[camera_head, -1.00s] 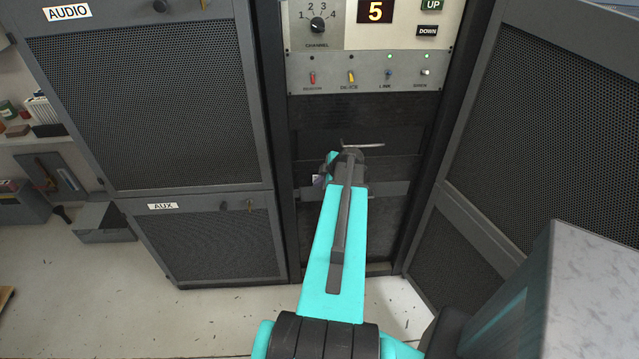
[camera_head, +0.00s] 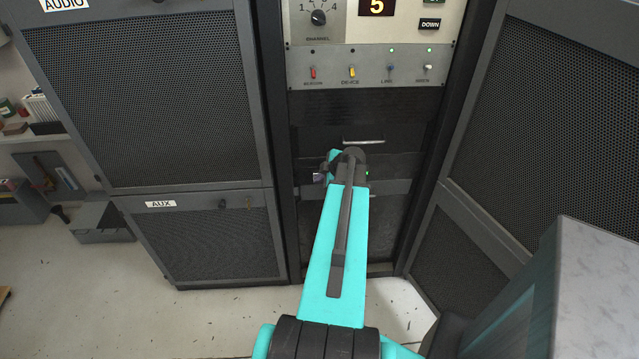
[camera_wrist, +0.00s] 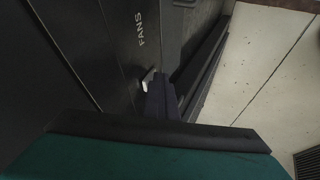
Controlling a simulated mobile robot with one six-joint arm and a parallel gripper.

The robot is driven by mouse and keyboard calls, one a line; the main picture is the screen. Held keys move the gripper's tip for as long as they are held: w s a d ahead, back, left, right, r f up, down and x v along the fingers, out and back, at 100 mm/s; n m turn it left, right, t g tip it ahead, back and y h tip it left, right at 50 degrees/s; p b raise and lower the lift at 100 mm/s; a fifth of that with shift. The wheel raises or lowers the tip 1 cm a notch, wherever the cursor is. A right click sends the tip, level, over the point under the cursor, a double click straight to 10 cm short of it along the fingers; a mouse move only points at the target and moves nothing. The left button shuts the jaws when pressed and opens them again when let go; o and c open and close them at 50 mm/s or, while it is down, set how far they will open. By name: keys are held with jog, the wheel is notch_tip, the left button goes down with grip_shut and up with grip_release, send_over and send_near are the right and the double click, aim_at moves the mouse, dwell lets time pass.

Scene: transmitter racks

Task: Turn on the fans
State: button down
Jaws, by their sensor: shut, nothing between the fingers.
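In the wrist view, a dark panel with white "FANS" lettering (camera_wrist: 140,29) runs beside my gripper. A small pale metal switch lever (camera_wrist: 148,82) sticks out near the lettering. My gripper (camera_wrist: 160,90) is shut, its dark fingertips right by the lever; I cannot tell if they touch. In the head view, my teal arm reaches into the lower part of the middle rack, and my wrist hides the gripper and the switch. A small green light (camera_head: 367,173) shows just right of my wrist.
Above is a panel of several toggle switches (camera_head: 352,72), with a channel knob (camera_head: 318,18) over it. A pale handle (camera_head: 363,141) lies just above my wrist. AUDIO and AUX cabinets (camera_head: 160,204) stand left, and a mesh door (camera_head: 540,100) stands right.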

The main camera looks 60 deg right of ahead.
jog(key=shift+w+d+f+t+h+b, duration=0.15)
jog(key=shift+t+h+b, duration=0.35)
jog(key=shift+b, duration=2.25)
jog(key=b, duration=0.4)
jog(key=shift+h+b, duration=0.3)
jog(key=shift+h, duration=0.1)
jog(key=shift+w+d+r+t, duration=0.1)
jog(key=shift+r+t, duration=0.2)
jog(key=shift+r, duration=0.6)
jog(key=shift+n, duration=0.3)
jog(key=s+a, duration=0.1)
jog(key=s+a+f+b, duration=0.1)
jog(key=s+a, duration=0.1)
jog(key=a, duration=0.1)
jog(key=shift+f, duration=0.3)
